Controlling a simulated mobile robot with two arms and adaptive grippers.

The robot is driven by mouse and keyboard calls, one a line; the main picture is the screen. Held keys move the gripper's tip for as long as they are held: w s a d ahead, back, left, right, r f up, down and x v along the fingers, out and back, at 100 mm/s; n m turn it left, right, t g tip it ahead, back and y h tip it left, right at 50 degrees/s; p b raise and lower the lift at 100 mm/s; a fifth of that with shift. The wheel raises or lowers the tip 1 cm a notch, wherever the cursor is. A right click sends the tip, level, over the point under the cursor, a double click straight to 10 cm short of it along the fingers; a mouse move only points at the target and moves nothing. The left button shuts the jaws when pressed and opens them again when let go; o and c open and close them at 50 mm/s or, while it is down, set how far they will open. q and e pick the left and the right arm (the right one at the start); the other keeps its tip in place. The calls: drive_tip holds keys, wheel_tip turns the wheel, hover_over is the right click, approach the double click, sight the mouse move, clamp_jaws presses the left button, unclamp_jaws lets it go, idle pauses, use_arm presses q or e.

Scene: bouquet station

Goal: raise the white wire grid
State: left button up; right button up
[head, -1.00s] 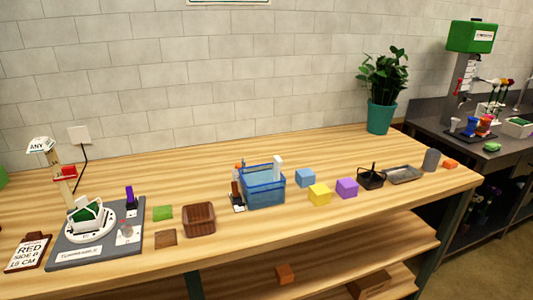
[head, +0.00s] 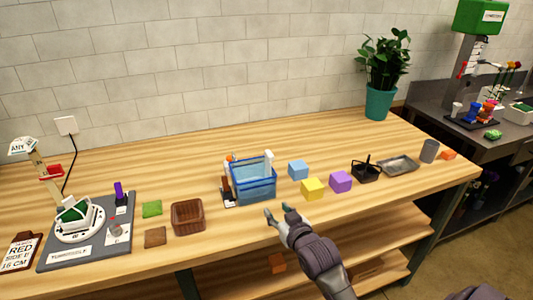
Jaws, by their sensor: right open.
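I cannot make out a white wire grid for certain in the head view. My right gripper (head: 278,210) is open and empty, over the front edge of the wooden table, just below and right of the blue basket (head: 254,188). My left gripper is not in view. The blue basket holds a white upright item (head: 268,160), and dark tools stand at its left side.
The back middle is clear.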

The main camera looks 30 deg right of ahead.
sight(272, 159)
drive_tip(key=w+d+r+m+t+h, duration=0.1)
drive_tip(key=w+d+r+t+h, duration=0.15)
drive_tip(key=w+d+r, duration=0.35)
drive_tip(key=shift+y, duration=0.35)
drive_tip(key=x, duration=0.3)
drive_tip(key=p+x, duration=0.1)
drive_tip(key=x, duration=0.2)
drive_tip(key=r+p+x, duration=0.1)
drive_tip(key=x, duration=0.2)
drive_tip(key=shift+w+a, duration=0.1)
drive_tip(key=shift+a, duration=0.3)
drive_tip(key=shift+t+x, duration=0.25)
drive_tip(key=shift+x, duration=0.65)
clamp_jaws()
